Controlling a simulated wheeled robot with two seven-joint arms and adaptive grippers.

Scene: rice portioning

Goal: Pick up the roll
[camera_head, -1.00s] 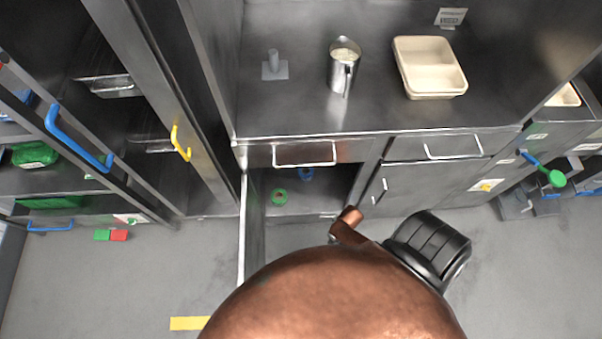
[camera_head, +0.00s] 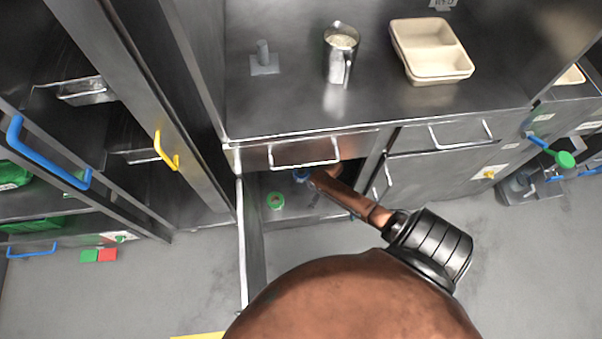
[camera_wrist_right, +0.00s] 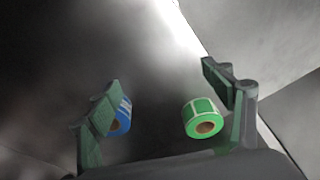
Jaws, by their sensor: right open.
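A green roll (camera_head: 276,201) of labels lies on the floor of the open lower cabinet. A blue roll (camera_head: 300,176) lies beside it, partly hidden under the counter edge and by my arm. In the right wrist view my right gripper (camera_wrist_right: 162,76) is open and empty. The green roll (camera_wrist_right: 203,120) shows between the fingers, closer to the right finger. The blue roll (camera_wrist_right: 122,117) is partly hidden behind the left finger. My left gripper is not in view.
The cabinet door (camera_head: 248,245) stands open at the left of the opening. The drawer front (camera_head: 350,150) and counter edge lie above it. On the counter stand a metal jug (camera_head: 340,58), a grey stand (camera_head: 264,62) and a beige two-compartment tray (camera_head: 438,62).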

